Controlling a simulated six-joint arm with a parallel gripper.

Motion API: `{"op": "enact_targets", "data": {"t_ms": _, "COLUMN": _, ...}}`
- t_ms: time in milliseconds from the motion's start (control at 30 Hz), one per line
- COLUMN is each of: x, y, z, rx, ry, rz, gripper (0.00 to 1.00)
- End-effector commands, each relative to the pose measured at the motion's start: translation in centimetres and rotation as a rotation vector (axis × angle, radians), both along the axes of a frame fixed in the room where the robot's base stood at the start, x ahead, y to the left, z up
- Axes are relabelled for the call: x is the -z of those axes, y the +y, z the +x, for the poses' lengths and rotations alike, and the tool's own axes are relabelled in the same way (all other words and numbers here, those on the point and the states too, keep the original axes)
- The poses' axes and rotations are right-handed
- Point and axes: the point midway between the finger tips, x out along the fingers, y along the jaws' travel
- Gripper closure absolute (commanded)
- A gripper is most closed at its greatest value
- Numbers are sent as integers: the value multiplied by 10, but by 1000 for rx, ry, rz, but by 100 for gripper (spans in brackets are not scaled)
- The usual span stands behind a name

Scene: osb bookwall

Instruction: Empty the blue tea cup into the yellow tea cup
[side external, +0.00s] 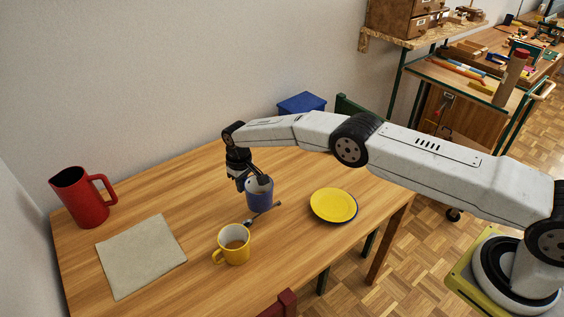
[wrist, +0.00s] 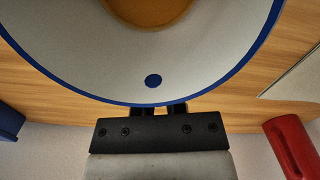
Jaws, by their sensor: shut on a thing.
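The blue tea cup (side external: 261,196) is near the middle of the wooden table, with my gripper (side external: 256,182) shut on its rim from above. In the wrist view the blue cup (wrist: 70,62) shows a pale inside, a blue rim and brown liquid (wrist: 148,8) at the bottom. The gripper fingers (wrist: 160,108) are at its near wall.
A spoon (side external: 262,213) lies between the cups. A yellow plate (side external: 333,205) is to the right, a grey cloth (side external: 140,255) and a red jug (side external: 80,197) to the left. A blue box (side external: 302,102) stands behind. A red chair back (side external: 279,305) is at the front edge.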

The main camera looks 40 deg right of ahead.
Motion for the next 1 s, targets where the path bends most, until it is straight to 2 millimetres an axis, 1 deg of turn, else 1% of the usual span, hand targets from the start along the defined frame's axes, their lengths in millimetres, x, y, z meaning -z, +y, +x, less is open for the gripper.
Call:
{"op": "enact_targets", "data": {"t_ms": 200, "x": 6, "y": 10, "z": 2, "rx": 103, "ry": -3, "rz": 1, "gripper": 100}}
{"op": "enact_targets", "data": {"t_ms": 400, "x": 7, "y": 14, "z": 3, "rx": 152, "ry": -3, "rz": 1, "gripper": 100}}
{"op": "enact_targets", "data": {"t_ms": 767, "x": 8, "y": 14, "z": 2, "rx": 161, "ry": -2, "rz": 1, "gripper": 100}}
{"op": "enact_targets", "data": {"t_ms": 1000, "x": 4, "y": 18, "z": 1, "rx": 161, "ry": -31, "rz": -36, "gripper": 100}}
